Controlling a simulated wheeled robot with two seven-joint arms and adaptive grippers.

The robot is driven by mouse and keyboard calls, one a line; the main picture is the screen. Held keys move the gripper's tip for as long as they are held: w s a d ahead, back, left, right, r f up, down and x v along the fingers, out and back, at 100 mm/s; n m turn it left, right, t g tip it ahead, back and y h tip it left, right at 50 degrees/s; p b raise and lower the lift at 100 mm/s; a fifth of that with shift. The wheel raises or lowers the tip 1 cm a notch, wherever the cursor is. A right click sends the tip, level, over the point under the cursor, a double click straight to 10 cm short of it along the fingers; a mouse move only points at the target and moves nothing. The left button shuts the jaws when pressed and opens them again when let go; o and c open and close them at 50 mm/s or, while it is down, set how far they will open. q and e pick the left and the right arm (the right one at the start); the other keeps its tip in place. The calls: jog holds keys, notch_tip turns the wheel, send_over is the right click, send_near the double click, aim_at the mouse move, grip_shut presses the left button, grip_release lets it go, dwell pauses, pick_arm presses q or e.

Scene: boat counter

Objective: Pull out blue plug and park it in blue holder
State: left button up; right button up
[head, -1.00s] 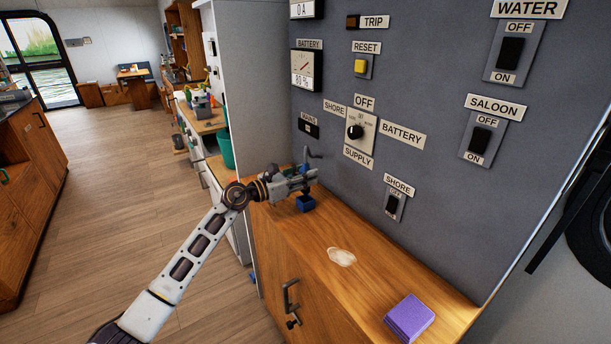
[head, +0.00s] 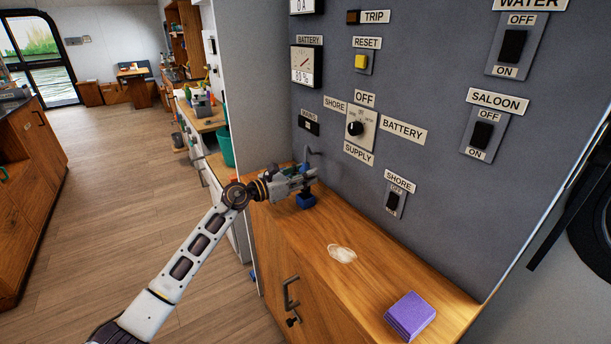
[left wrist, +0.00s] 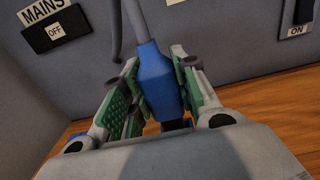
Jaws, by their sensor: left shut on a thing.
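My left gripper (head: 304,182) is over the back left of the wooden counter, close to the grey panel. In the left wrist view its green-padded fingers (left wrist: 152,97) are shut on the blue plug (left wrist: 155,72), which stands roughly upright with a grey cable rising from its top. A blue holder (head: 306,202) sits on the counter directly below the gripper. My right gripper is out of view.
The panel carries a MAINS switch (head: 309,124), a supply knob (head: 355,128) and a SHORE switch (head: 392,202). A purple sponge block (head: 410,315) and a pale smear (head: 342,254) lie on the counter (head: 290,235). The counter between holder and sponge is otherwise clear.

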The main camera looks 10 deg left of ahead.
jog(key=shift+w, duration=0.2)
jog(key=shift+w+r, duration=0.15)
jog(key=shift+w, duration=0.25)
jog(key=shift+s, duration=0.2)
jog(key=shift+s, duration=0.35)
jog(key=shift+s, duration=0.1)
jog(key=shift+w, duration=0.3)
pick_arm(q)
jog(key=shift+f+b, duration=1.75)
jog(key=shift+f, duration=0.3)
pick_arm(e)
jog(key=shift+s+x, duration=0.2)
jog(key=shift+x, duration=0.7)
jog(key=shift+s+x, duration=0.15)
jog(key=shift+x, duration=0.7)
